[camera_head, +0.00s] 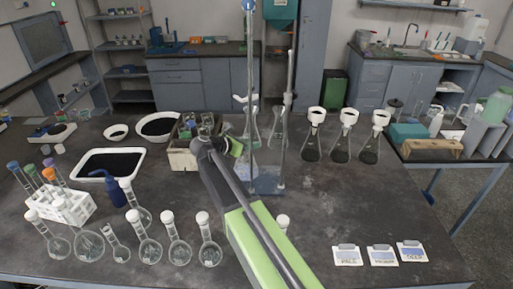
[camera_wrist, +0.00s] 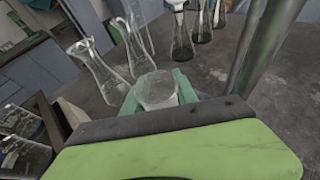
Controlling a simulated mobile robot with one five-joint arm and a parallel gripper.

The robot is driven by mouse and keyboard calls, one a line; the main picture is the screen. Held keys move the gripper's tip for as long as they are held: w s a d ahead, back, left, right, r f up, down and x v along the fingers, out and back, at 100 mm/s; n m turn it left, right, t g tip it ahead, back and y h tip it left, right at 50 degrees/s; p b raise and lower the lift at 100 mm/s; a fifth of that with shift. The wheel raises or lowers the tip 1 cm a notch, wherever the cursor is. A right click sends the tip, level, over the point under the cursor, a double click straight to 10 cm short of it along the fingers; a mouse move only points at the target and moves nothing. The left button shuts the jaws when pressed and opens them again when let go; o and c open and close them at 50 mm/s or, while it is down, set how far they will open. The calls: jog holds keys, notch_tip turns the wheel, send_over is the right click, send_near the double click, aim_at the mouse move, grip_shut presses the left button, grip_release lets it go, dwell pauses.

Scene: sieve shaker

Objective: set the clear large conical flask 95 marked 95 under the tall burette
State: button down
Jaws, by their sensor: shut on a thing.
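My gripper (camera_wrist: 157,97), with teal finger pads, is shut on a clear glass vessel (camera_wrist: 156,86) seen from above its mouth; its marking is not readable, so I cannot tell if it is flask 95. In the head view my arm hides most of the gripper (camera_head: 236,148), which is just left of the burette stand. The tall burette (camera_head: 250,70) rises beside a shorter one (camera_head: 287,105) over a bluish base plate (camera_head: 268,182). Clear conical flasks stand behind; one (camera_head: 277,132) shows through the stand, and two show in the wrist view, left (camera_wrist: 98,72) and middle (camera_wrist: 137,50).
Three dark-filled flasks with white funnels (camera_head: 348,135) stand right of the stand. A wooden crate (camera_head: 180,160) with glassware is left of my gripper. Several white-stoppered flasks (camera_head: 180,248) line the front left. Label cards (camera_head: 381,256) lie front right.

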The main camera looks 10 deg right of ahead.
jog(key=w+d+f+b, duration=0.2)
jog(key=d+f+b, duration=0.1)
jog(key=shift+f, duration=0.25)
dwell(0.4)
jog(key=shift+f+b, duration=0.1)
jog(key=shift+b, duration=0.25)
jog(key=c, duration=1)
grip_release()
jog(key=shift+o, duration=0.2)
